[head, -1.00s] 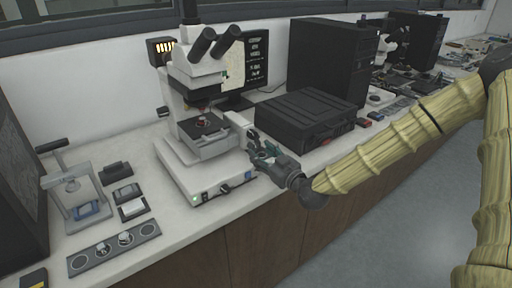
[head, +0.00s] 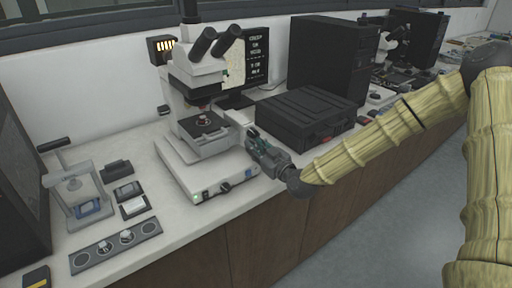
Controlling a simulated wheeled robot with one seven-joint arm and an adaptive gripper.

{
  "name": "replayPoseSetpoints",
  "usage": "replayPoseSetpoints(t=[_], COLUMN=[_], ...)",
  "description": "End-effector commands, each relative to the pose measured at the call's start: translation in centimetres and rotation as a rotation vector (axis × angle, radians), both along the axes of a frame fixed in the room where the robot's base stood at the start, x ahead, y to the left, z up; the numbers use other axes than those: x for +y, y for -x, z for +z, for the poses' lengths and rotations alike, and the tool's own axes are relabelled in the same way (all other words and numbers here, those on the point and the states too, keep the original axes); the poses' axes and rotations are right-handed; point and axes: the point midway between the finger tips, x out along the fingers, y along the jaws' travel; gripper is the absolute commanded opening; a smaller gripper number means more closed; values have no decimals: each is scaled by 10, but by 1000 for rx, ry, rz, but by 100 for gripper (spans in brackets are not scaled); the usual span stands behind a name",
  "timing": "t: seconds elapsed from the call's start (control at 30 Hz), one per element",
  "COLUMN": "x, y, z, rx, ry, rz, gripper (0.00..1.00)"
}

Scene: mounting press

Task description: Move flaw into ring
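The microscope (head: 203,78) stands on the bench, with a small dark round sample with a reddish mark (head: 204,119) on its stage (head: 208,138). My gripper (head: 252,136) is at the right side of the stage, close to the white stage-side part (head: 240,118). Its fingers are small and partly overlap that part, so I cannot tell whether they touch or grip it. The monitor (head: 257,62) behind the microscope shows a pale speckled image at left and white text at right. The flaw and the ring are too small to make out.
A black case (head: 304,118) stands just right of my gripper. A hand press (head: 76,190), small dark blocks and a grey holder strip (head: 115,247) with round places lie at left. A black computer tower (head: 326,58) stands behind the case.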

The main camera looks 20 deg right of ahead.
Motion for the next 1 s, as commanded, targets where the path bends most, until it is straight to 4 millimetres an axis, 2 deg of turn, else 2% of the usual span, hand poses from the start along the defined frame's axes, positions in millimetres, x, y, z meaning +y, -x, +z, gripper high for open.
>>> replayPoseSetpoints(t=[0.17,0.57,0.93,0.97,1.0], x=[-1,-1,-1,-1,-1], y=[0,-1,-1,-1,-1], z=[0,0,1,1,1], rx=[6,87,94,94,94], ry=[-22,-246,-264,-264,-264], rz=[-2,-2,-3,-3,-3], gripper=[0,0,0,29,36])
